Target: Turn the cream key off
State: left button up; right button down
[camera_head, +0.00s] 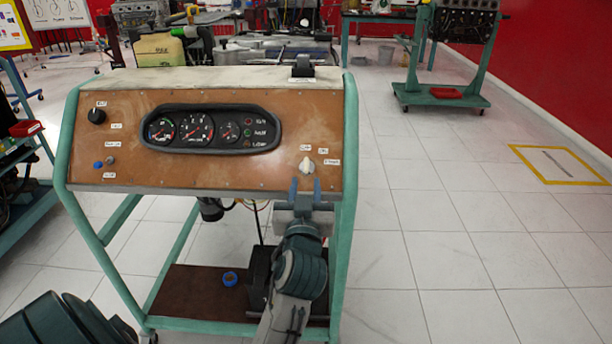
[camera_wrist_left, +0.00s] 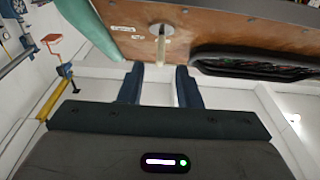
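The cream key (camera_head: 306,165) sits at the right end of the brown panel, among small white labels. It looks roughly upright in the head view. My left gripper (camera_head: 306,184) is just below and in front of it, fingers pointing up at the panel. In the left wrist view the cream key (camera_wrist_left: 161,47) is ahead of the fingertips, roughly centred between the open fingers (camera_wrist_left: 160,69). The fingers appear apart from the key, with nothing held. My right gripper is not in view.
The panel (camera_head: 235,172) also holds a gauge cluster (camera_head: 222,128), a black knob (camera_head: 96,116) and a blue knob (camera_head: 98,165). A green frame (camera_head: 347,150) carries it. A black box (camera_head: 302,66) sits on top. Open tiled floor lies to the right.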

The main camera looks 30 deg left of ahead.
pick_arm(q)
jog(key=shift+v, duration=1.85)
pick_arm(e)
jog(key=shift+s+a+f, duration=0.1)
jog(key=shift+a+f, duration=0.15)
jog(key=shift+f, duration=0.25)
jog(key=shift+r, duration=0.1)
